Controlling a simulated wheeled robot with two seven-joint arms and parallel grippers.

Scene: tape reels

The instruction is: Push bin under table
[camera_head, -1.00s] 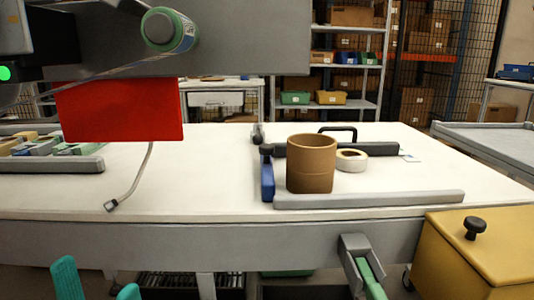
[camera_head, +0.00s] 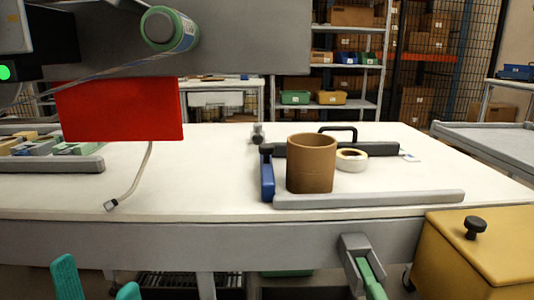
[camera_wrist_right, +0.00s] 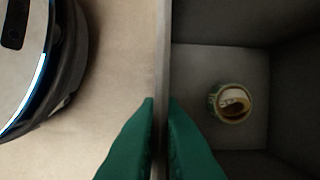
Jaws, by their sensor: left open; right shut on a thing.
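The grey bin (camera_wrist_right: 210,75) fills the right half of the right wrist view, with a can-like reel or tin (camera_wrist_right: 231,102) on its floor. My right gripper (camera_wrist_right: 161,105) is shut on the bin's near wall, one green finger on each side. In the head view the bin's dark edge (camera_head: 300,292) shows low under the table (camera_head: 210,160); most of it is cut off by the frame. My right gripper (camera_head: 371,280) also shows there below the table's front edge, its tips cut off. My left gripper (camera_head: 97,284) is open and empty at the bottom left.
A yellow box (camera_head: 480,258) with a black knob stands at the right. On the table are a brown cylinder (camera_head: 311,165), a white tape roll (camera_head: 351,160) and grey rails (camera_head: 370,199). A round dark device (camera_wrist_right: 45,65) sits on the floor beside the bin.

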